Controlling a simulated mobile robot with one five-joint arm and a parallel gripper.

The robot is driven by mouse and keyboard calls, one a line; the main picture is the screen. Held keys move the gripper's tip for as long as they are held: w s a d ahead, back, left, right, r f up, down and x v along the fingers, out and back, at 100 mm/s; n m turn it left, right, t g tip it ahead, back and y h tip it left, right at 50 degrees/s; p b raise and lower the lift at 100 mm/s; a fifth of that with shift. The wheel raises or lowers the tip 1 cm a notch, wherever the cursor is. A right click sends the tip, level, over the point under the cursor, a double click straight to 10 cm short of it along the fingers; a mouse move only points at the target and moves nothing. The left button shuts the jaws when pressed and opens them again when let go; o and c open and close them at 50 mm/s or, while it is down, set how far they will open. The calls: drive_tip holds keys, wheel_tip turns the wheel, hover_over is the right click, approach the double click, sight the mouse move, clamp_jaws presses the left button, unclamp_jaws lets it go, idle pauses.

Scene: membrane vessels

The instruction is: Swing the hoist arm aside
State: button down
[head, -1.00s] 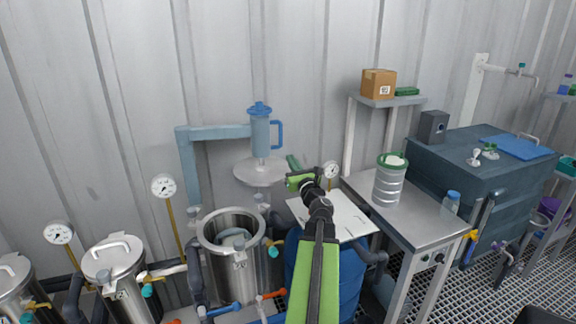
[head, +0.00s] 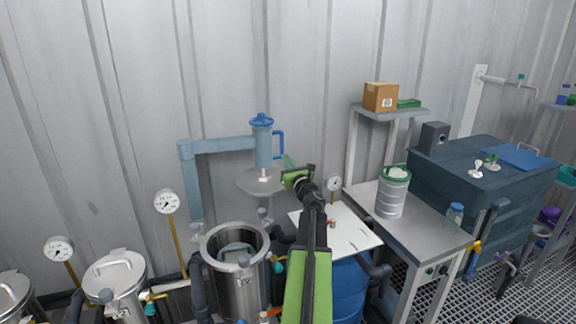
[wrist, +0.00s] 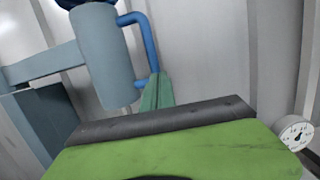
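The hoist arm (head: 223,146) is a blue-grey post and beam by the wall. At its end hangs a grey cylinder (head: 263,149) with a blue cap. A blue handle (head: 279,146) is on its right side, and a pale round lid (head: 256,183) hangs below. The lid is over the back edge of an open steel vessel (head: 235,240). My green gripper (head: 289,161) is just right of the lid, below the handle. The wrist view shows the handle (wrist: 150,45) just above a green finger (wrist: 157,90); contact is unclear. The finger gap is hidden.
Pressure gauges (head: 166,201) and lidded vessels (head: 113,274) are at left. A white board (head: 345,236) lies below my arm.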

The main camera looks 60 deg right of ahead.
drive_tip(key=shift+w+d, duration=0.35)
drive_tip(key=shift+s+a, duration=0.1)
drive_tip(key=s+d+b+v, duration=0.1)
drive_tip(key=b+v, duration=0.1)
drive_tip(key=v, duration=1.2)
drive_tip(key=shift+d+b, duration=0.25)
drive_tip(key=shift+b, duration=0.1)
